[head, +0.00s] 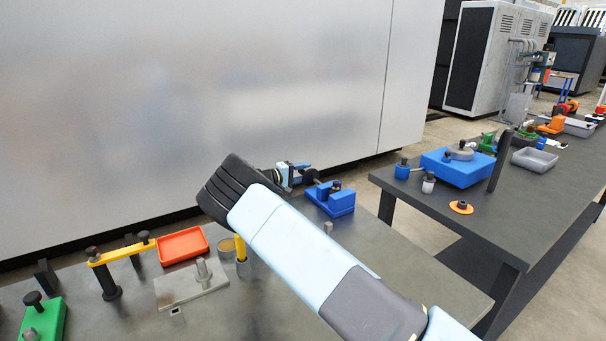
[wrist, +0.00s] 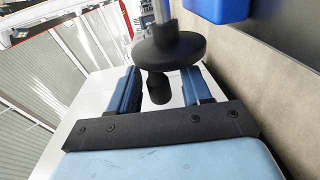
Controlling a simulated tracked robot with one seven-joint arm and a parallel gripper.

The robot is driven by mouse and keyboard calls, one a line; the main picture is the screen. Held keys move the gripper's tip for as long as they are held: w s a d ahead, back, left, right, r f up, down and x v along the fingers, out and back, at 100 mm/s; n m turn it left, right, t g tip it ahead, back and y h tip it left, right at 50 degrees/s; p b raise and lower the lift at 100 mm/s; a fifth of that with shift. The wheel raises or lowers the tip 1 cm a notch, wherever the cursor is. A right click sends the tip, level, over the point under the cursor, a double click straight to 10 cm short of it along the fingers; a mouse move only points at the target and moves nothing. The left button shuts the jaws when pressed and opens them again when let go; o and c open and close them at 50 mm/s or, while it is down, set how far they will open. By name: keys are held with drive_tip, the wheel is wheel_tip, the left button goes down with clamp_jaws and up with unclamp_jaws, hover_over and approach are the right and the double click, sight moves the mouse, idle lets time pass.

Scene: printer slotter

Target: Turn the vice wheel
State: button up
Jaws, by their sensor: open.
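The vice wheel (wrist: 170,50) is a dark disc on a grey shaft, at the top middle of the wrist view. A dark knob (wrist: 158,88) sticks out from it toward my gripper. My gripper (wrist: 160,80) is open, with a blue finger on each side of the knob; I cannot tell whether either finger touches it. In the head view my gripper (head: 291,174) shows beyond my wrist, by the far edge of the table. A blue block (head: 336,200), which looks like part of the vice, stands just right of it. The wheel is hard to make out there.
The near table (head: 270,310) also carries a red tray (head: 183,246), a yellow bar on dark posts (head: 121,251), a grey plate with a peg (head: 190,285) and a green block (head: 42,322). A second table (head: 415,190) stands right. A large grey cabinet (head: 200,90) stands behind.

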clamp_jaws()
idle(0.4)
idle(0.9)
drive_tip(key=y, duration=0.1)
drive_tip(key=g+y, duration=0.1)
drive_tip(key=d+g+y, duration=0.1)
drive_tip(key=shift+w+r, duration=0.2)
drive_tip(key=shift+r, duration=0.15)
drive_tip(key=shift+w+d+f+g+y, duration=0.1)
drive_tip(key=shift+w+d+g+y, duration=0.15)
drive_tip(key=shift+g+y, duration=1.15)
drive_tip(key=shift+w+d+g+y, duration=0.3)
drive_tip(key=shift+g+y, duration=0.55)
drive_tip(key=shift+y, duration=0.95)
drive_tip(key=shift+w+d+f+g+y, duration=0.1)
drive_tip(key=shift+d+g+y, duration=0.25)
drive_tip(key=shift+g+y, duration=1.05)
drive_tip(key=shift+t+y, duration=0.25)
drive_tip(key=shift+y, duration=0.05)
